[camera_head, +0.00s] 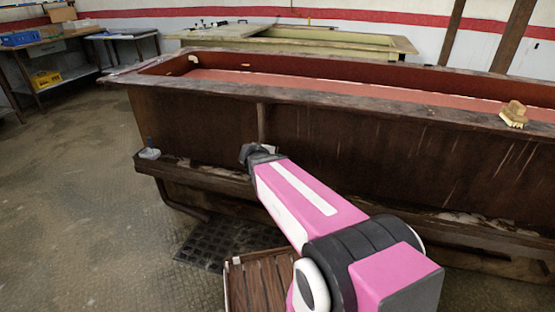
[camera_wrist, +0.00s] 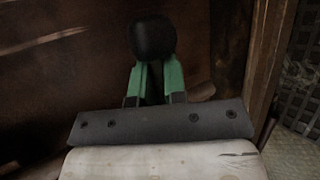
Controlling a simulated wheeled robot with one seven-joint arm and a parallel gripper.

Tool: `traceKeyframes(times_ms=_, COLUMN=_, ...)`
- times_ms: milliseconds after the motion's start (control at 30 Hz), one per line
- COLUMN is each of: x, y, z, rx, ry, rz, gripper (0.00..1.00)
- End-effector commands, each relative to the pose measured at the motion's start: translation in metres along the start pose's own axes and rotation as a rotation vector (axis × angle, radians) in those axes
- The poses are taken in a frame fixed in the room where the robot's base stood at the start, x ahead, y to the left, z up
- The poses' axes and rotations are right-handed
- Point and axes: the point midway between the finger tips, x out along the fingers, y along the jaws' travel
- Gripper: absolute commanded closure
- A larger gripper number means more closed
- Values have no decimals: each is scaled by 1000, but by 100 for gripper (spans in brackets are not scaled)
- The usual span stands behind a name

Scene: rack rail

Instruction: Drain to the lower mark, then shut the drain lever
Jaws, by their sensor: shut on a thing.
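A long dark brown vat (camera_head: 200,122) runs across the head view. A flat red surface (camera_head: 300,86) lies inside it, below the rim; I cannot tell a level mark there. My gripper (camera_head: 252,153) is low at the vat's front wall, small and partly hidden by my arm. In the wrist view my gripper (camera_wrist: 155,78) has green fingers closed on a round black knob (camera_wrist: 153,38), which looks like the end of the drain lever. The rest of the lever and any outlet are hidden behind the knob and fingers.
A brush (camera_head: 514,114) lies on the vat's right rim. A small grey fitting (camera_head: 149,152) sits on the ledge at the vat's left end. A dark mat (camera_head: 215,243) and a slatted wooden piece (camera_head: 258,280) lie below. The floor at left is clear.

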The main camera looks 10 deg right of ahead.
Motion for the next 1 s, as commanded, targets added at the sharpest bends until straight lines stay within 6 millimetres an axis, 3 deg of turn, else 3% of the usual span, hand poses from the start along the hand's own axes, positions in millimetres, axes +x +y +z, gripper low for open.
traceKeyframes(times_ms=167, x=0, y=-2, z=3, rx=6, ry=-6, rz=-8, gripper=100)
traceKeyframes(times_ms=200, x=0, y=-2, z=3, rx=6, ry=-6, rz=-9, gripper=78)
traceKeyframes(times_ms=267, x=0, y=-2, z=3, rx=6, ry=-6, rz=-8, gripper=63)
traceKeyframes(times_ms=667, x=-8, y=-1, z=2, rx=2, ry=-1, rz=-4, gripper=63)
traceKeyframes(times_ms=1000, x=-66, y=-1, z=3, rx=3, ry=-1, rz=-4, gripper=63)
